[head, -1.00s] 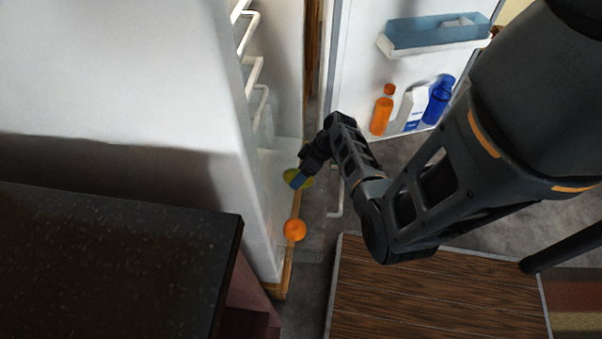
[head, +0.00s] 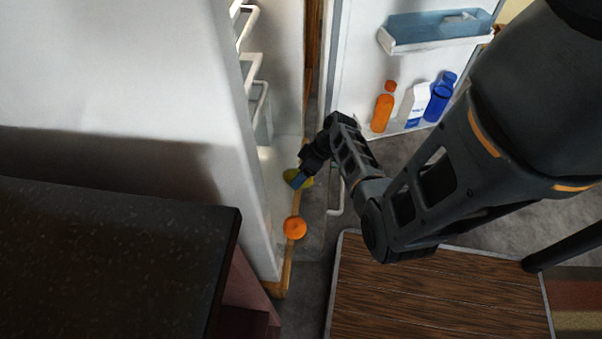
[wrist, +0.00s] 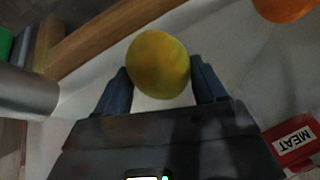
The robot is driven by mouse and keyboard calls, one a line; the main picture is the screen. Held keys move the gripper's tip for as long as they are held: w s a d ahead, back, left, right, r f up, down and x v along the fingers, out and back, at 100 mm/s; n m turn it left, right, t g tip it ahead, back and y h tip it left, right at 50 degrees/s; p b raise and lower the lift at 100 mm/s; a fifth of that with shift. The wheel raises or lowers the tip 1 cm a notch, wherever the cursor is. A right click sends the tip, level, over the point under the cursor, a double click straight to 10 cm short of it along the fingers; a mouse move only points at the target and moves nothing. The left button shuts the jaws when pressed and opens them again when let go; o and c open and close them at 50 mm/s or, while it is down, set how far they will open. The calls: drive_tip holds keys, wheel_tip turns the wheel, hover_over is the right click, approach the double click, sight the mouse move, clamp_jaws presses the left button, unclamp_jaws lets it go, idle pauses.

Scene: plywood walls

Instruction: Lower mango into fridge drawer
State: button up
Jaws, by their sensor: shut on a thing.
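The mango (wrist: 158,64) is yellow-green with an orange tint and sits between my two blue fingertips in the wrist view. In the head view the mango (head: 303,182) is partly hidden by my gripper (head: 299,179). My gripper, also in the wrist view (wrist: 161,85), is shut on the mango. It holds the mango at the fridge's (head: 264,190) open side, over the pale lower part and near the wooden front edge. I cannot tell whether the mango touches the surface under it. The drawer is not clearly made out.
An orange fruit (head: 295,227) lies by the wooden edge, also at the wrist view's upper right (wrist: 284,8). The open fridge door holds bottles (head: 383,108). A dark counter (head: 110,250) stands left, a wooden top (head: 430,290) below.

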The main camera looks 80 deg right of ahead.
idle(0.4)
drive_tip(key=o, duration=1.3)
drive_tip(key=p+v, duration=0.2)
drive_tip(key=v, duration=0.5)
drive_tip(key=shift+r, duration=0.35)
drive_tip(key=shift+s, duration=0.1)
